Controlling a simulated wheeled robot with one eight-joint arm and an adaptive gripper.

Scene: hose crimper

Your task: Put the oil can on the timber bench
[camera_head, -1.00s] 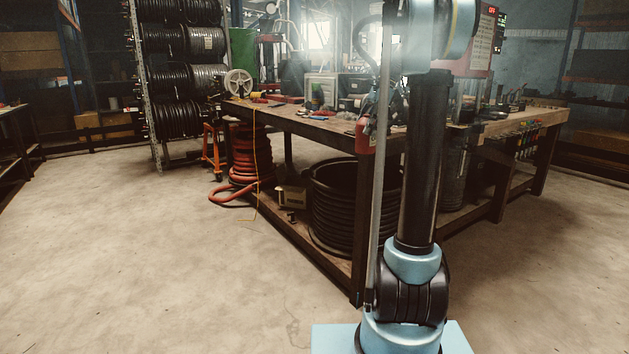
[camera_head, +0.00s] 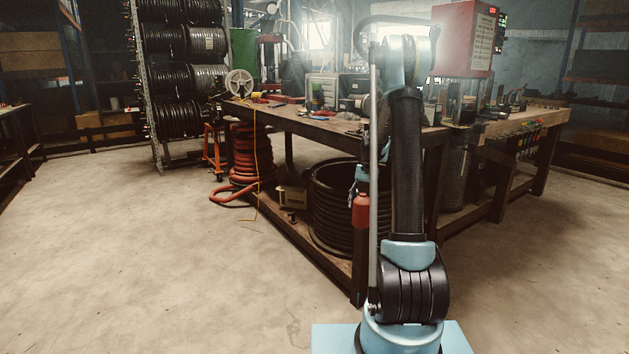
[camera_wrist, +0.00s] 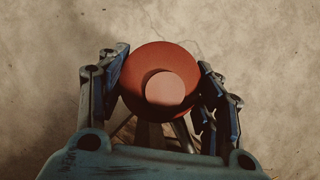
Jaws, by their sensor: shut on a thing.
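The oil can (camera_head: 361,208), a red can, hangs in my gripper (camera_head: 358,178) in the head view, below the height of the bench top and in front of a dark bench leg. In the wrist view my gripper (camera_wrist: 163,70) has its two fingers against either side of the red round can (camera_wrist: 160,58), seen from above, with bare floor behind it. My arm partly covers the gripper in the head view. A wooden-topped workbench (camera_head: 290,121) with dark legs stands behind the arm. A lighter timber top (camera_head: 535,116) adjoins on the right.
The bench top carries tools, a reel (camera_head: 239,83) and a red machine (camera_head: 463,38). Under it are a black hose coil (camera_head: 335,205) and a red hose coil (camera_head: 250,155). A hose rack (camera_head: 180,75) stands behind left. The left floor is open.

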